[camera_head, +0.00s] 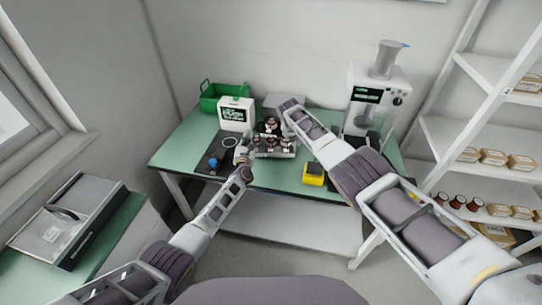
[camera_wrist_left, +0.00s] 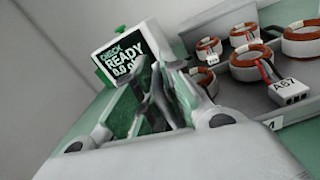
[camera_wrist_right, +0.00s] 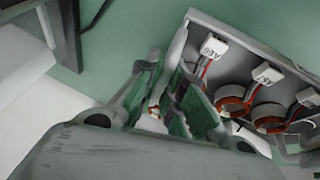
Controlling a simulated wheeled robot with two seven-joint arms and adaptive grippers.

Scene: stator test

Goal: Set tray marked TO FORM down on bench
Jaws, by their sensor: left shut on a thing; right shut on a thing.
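The grey tray (camera_head: 275,154) holds several copper-wound stators with white tags and is over the green bench (camera_head: 205,135). It also shows in the left wrist view (camera_wrist_left: 240,95), where a letter M is visible on its front wall, and in the right wrist view (camera_wrist_right: 262,58). My left gripper (camera_head: 244,152) is shut on the tray's left end; its green-padded fingers (camera_wrist_left: 155,105) are close together. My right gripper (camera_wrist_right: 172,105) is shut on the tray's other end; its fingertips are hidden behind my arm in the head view. I cannot tell whether the tray touches the bench.
A check display (camera_head: 236,113) reading READY and a green bin (camera_head: 222,92) stand at the back left. A dark mat with a blue knob (camera_head: 213,162) lies left of the tray. A yellow device (camera_head: 313,174) is at front right. A white machine (camera_head: 376,98) stands right.

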